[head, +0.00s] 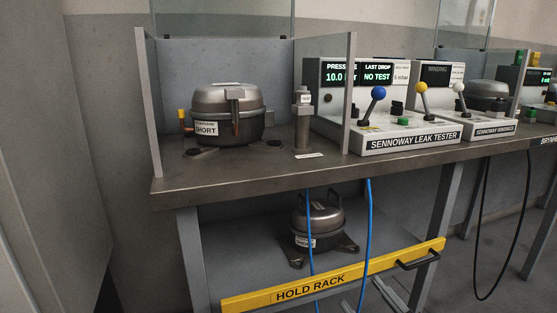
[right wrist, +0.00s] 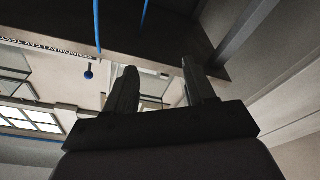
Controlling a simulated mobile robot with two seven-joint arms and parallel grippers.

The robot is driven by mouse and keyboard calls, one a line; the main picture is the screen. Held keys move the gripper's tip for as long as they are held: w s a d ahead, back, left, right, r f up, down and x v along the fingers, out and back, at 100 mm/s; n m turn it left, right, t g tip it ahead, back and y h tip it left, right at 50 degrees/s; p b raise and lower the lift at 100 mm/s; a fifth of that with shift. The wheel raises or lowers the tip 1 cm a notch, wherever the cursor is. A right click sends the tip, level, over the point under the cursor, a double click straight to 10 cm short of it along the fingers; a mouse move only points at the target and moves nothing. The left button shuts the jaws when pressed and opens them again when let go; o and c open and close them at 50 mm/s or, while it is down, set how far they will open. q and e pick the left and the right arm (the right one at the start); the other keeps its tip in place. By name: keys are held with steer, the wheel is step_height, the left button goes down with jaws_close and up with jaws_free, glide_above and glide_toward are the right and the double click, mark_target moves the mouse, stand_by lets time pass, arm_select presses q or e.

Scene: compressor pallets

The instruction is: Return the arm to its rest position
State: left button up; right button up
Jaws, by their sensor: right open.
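My right gripper (right wrist: 158,75) shows in the right wrist view with its two dark fingers apart and nothing between them. The underside of a bench (right wrist: 160,25) and blue hoses appear beyond the fingers, in a picture that looks turned over. In the head view I cannot make out my right gripper clearly; grey shapes at the bottom edge below the yellow bar are too small to tell. My left gripper is in neither view.
The bench (head: 230,178) carries a compressor (head: 225,105) labelled SHORT and a leak tester (head: 400,140) with coloured levers. Below, another compressor (head: 320,222) stands on the hold rack behind a yellow bar (head: 345,275). Blue hoses (head: 368,230) hang in front.

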steer(key=s+a+f+m+g+h, duration=0.1)
steer(key=s+a+f+m+g, duration=0.3)
steer(key=s+f+m, duration=0.6)
arm_select(q)
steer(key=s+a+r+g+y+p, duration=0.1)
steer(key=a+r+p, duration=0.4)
steer(key=p, duration=1.2)
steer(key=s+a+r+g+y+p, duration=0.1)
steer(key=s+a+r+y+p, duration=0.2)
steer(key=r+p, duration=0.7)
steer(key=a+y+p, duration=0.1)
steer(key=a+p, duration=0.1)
steer(key=p, duration=0.5)
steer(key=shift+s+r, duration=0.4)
arm_select(e)
steer(key=s+d+r+g+h, duration=0.1)
steer(key=s+d+r+h, duration=0.1)
steer(key=d+r, duration=0.3)
steer(key=s+d+r+n+g+h, duration=0.1)
steer(key=s+d+r+g+h, duration=0.1)
steer(key=d+r, duration=0.3)
step_height(320, 180, up, 4)
steer(key=shift+s+d+r+n+g+h, duration=0.1)
steer(key=shift+s+d+n+g+h, duration=0.1)
steer(key=shift+d+n+g+h, duration=0.15)
